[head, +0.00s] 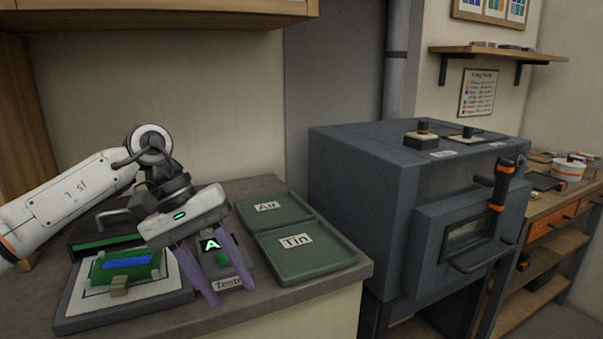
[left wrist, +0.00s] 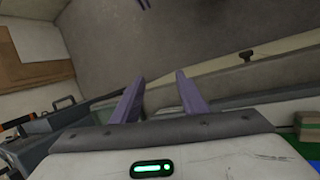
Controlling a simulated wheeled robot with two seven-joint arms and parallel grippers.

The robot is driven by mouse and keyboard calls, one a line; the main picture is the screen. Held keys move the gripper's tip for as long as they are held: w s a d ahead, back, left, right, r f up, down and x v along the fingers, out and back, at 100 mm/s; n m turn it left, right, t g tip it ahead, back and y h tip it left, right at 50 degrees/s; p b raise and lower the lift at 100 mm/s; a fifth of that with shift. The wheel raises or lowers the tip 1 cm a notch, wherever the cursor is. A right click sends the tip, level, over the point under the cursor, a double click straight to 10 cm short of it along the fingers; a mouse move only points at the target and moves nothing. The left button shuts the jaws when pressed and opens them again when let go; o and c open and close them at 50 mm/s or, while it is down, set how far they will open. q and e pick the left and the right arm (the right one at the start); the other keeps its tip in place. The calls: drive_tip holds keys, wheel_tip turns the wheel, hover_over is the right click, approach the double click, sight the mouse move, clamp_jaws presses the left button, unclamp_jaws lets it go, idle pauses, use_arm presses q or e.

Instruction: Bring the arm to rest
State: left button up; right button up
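My left arm reaches in from the left in the head view. Its gripper (head: 231,296) is open, with two purple fingers apart and pointing down in front of a tester showing a lit "A" (head: 210,245). In the left wrist view the gripper (left wrist: 159,82) also shows apart fingers with nothing between them. The fingers and gripper body hide part of the tester. My right gripper is in neither view.
Green trays labelled "Air" (head: 285,218) and "Tin" (head: 320,263) look empty. A grey kiln-like box (head: 370,185) stands right of the counter.

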use_arm(q)
drive_tip(key=s+d+f+n+h, duration=0.1)
drive_tip(key=s+d+n+h, duration=0.1)
drive_tip(key=d+n+h, duration=0.3)
drive_tip(key=s+d+f+n+g+h, duration=0.1)
drive_tip(key=s+d+n+h, duration=0.2)
drive_tip(key=d, duration=0.5)
drive_tip(key=s+d+f+n+h, duration=0.1)
drive_tip(key=s+d+n+h, duration=0.1)
drive_tip(key=d+n+h, duration=0.3)
drive_tip(key=w+a+f+m+t+y, duration=0.1)
drive_tip(key=a+f+m+t+y, duration=0.65)
drive_tip(key=m, duration=0.85)
drive_tip(key=w+a+f+m+t+y, duration=0.2)
drive_tip(key=a+f+m+t, duration=0.3)
drive_tip(key=f+m+t, duration=0.85)
drive_tip(key=s+a+f+n+g+y, duration=0.3)
drive_tip(key=s+a+f+n+g, duration=0.1)
drive_tip(key=s+f, duration=0.4)
drive_tip(key=s+a+f+n+g+y, duration=0.3)
drive_tip(key=s+a+f+n+g, duration=0.2)
drive_tip(key=s, duration=0.6)
wheel_tip(320, 180, down, 3)
drive_tip(key=n, duration=0.2)
drive_tip(key=shift+a+n+g, duration=0.3)
drive_tip(key=shift+a+n, duration=0.05)
drive_tip(key=shift+a, duration=0.05)
drive_tip(key=shift+w, duration=0.1)
